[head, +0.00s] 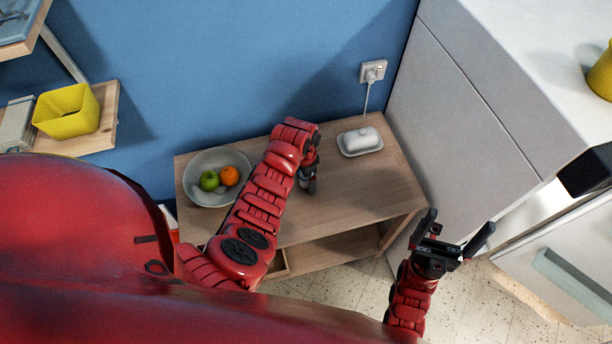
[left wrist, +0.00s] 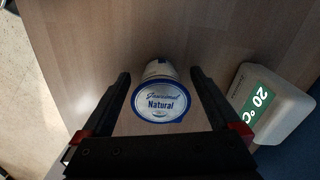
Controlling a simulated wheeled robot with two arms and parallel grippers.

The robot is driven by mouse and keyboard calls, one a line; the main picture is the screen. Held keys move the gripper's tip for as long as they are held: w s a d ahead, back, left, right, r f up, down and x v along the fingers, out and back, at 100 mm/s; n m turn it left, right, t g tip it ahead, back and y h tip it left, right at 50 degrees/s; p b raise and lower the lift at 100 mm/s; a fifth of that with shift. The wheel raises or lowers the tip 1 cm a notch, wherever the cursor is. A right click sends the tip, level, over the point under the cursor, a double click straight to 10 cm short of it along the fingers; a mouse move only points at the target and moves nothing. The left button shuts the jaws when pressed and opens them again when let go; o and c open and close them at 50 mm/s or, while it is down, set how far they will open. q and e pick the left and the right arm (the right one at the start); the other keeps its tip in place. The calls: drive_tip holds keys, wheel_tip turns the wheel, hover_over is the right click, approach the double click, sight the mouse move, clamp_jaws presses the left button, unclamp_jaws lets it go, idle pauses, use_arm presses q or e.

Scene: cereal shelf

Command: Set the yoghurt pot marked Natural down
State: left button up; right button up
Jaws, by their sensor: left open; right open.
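The yoghurt pot marked Natural (left wrist: 160,102) is in the left wrist view, its white, blue-rimmed lid facing the camera. It appears to rest on the wooden top of the low cabinet (head: 345,195). My left gripper (left wrist: 161,76) is open, with one finger on each side of the pot and a visible gap at both sides. In the head view my left gripper (head: 308,180) is over the cabinet top, and the arm and gripper mostly hide the pot there. My right gripper (head: 454,238) is open and empty, right of the cabinet.
A bowl (head: 205,197) with a green and an orange fruit stands left of my left arm. A white lidded dish (head: 360,142) stands at the back right. A white box (left wrist: 270,100) marked 20 °C is close to the left gripper's finger. The cabinet's front right is clear.

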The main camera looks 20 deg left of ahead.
use_arm(q)
drive_tip(key=shift+f, duration=0.1)
drive_tip(key=c, duration=1.4)
drive_tip(key=shift+c, duration=0.2)
